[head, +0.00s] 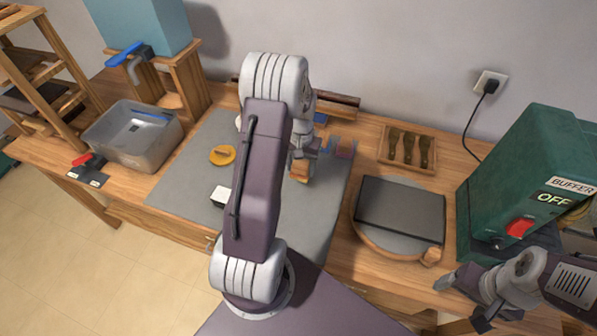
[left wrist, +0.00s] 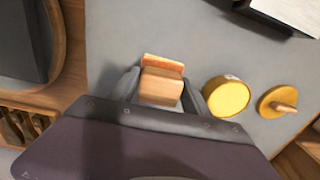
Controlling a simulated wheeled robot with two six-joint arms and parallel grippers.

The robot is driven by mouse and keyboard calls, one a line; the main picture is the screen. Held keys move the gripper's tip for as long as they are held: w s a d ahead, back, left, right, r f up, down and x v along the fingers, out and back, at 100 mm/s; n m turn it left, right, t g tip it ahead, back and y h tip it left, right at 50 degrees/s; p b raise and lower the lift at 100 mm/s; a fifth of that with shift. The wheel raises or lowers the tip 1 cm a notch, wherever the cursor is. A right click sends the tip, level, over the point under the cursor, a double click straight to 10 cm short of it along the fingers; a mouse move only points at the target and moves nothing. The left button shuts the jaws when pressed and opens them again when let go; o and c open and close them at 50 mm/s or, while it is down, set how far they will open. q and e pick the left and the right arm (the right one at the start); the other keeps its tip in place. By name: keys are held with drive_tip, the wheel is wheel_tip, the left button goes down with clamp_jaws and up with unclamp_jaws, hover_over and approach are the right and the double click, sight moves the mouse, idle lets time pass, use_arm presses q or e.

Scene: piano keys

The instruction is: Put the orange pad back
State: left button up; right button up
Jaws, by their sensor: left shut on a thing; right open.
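The orange pad (left wrist: 163,63) is a thin orange layer on one end of a small wooden block (left wrist: 160,88). The block sits between the fingers of my left gripper (left wrist: 160,82), which is shut on it over the grey mat (left wrist: 120,30). In the head view the block (head: 300,175) shows below my left gripper (head: 304,158), right of my own arm. I cannot tell whether it touches the mat. My right gripper (head: 461,302) is open and empty at the lower right.
A yellow tin (left wrist: 228,99) and a knobbed yellow lid (left wrist: 278,101) lie beside the left gripper. A tool tray (head: 407,149), a dark plate on a round base (head: 400,213) and a green buffer machine (head: 520,190) stand right. A grey bin (head: 133,135) stands left.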

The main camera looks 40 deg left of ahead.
sight(298, 172)
use_arm(q)
drive_tip(key=shift+w+a+f, duration=0.15)
drive_tip(key=shift+a+f, duration=0.15)
drive_tip(key=shift+a, duration=0.2)
drive_tip(key=shift+w+a+f, duration=0.15)
drive_tip(key=shift+a+f, duration=0.1)
drive_tip(key=shift+a, duration=0.2)
wheel_tip(298, 172, down, 4)
drive_tip(key=shift+d+r, duration=0.15)
drive_tip(key=shift+f, duration=0.2)
drive_tip(key=o, duration=1.2)
drive_tip(key=shift+f, duration=0.1)
